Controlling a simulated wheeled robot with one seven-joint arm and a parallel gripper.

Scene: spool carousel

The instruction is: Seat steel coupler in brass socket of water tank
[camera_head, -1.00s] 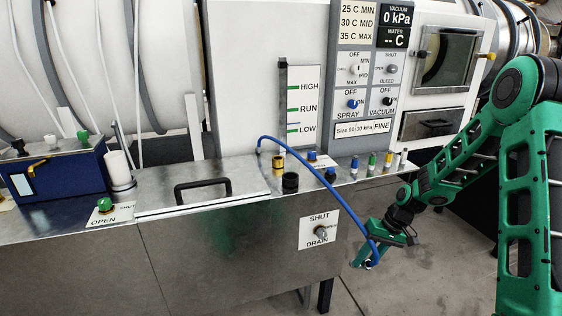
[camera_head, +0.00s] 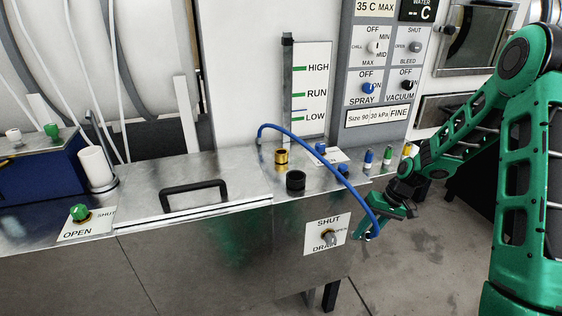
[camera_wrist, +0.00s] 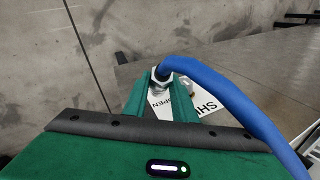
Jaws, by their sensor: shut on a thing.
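My gripper (camera_head: 371,230) is in front of the right part of the steel tank (camera_head: 190,265), below its top edge. It is shut on the steel coupler (camera_wrist: 161,76) at the end of the blue hose (camera_head: 345,179). The coupler shows between the green fingers in the wrist view; in the head view it is small and its lower end is hard to make out. The hose arches from the coupler over the tank top to its back. The brass socket (camera_head: 282,158) stands upright on the tank top, left of and above my gripper, apart from the coupler.
A black knob-like cylinder (camera_head: 295,182) stands just in front of the brass socket. A blue lever (camera_head: 320,149) and several coloured fittings (camera_head: 387,156) are to the right. The drain valve plate (camera_head: 326,236) is on the tank front near my gripper. A lid handle (camera_head: 194,195) is at left.

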